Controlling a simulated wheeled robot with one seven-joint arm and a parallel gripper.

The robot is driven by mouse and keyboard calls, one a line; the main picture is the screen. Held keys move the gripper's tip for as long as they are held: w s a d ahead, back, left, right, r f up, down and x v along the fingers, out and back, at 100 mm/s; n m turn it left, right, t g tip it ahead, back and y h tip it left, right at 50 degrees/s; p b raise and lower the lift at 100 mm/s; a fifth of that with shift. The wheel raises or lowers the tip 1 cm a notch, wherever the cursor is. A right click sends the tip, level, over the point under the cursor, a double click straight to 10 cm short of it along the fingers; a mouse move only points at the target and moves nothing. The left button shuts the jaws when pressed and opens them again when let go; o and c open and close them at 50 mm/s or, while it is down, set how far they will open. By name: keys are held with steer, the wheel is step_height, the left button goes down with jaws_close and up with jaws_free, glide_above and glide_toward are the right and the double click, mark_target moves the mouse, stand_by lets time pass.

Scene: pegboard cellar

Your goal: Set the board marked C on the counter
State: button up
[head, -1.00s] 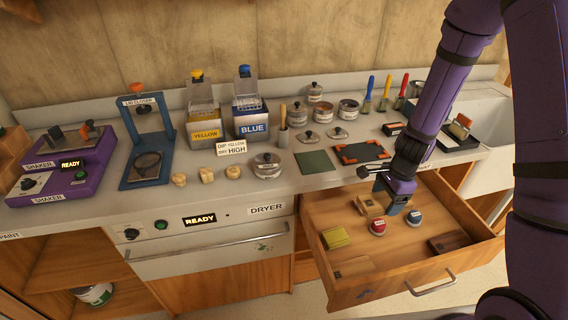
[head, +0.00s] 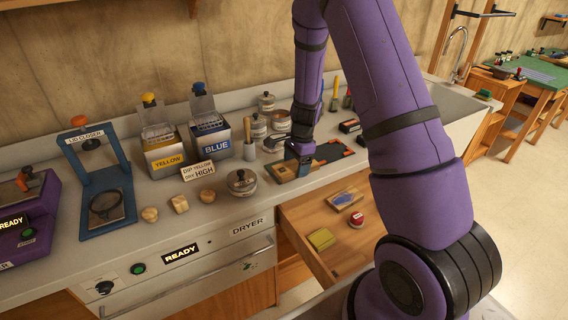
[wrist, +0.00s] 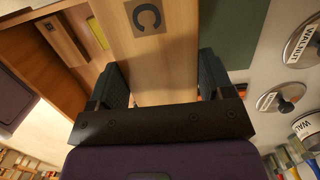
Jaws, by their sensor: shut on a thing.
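The board marked C (wrist: 160,55) is pale wood with a dark C label, seen close up in the wrist view. My gripper (wrist: 165,85) is shut on it, with a dark finger on each side. In the head view my gripper (head: 300,155) is at the counter's front part, beside the dark green mat. The board is small there and partly hidden by the fingers. The counter (head: 215,222) is light grey. I cannot tell whether the board touches it.
A lidded pot (head: 241,183), wooden knobs and the blue dip box (head: 213,142) stand left of my gripper. The green mat (wrist: 232,30) lies beside the board.

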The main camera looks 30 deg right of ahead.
mark_target(286, 162)
steer(key=w, duration=0.6)
steer(key=shift+w+d+f, duration=0.15)
steer(key=shift+w+f, duration=0.1)
steer(key=shift+f, duration=0.05)
steer(key=shift+w+f, duration=0.1)
steer(key=shift+f, duration=1.65)
steer(key=shift+f, duration=0.15)
steer(key=o, duration=1)
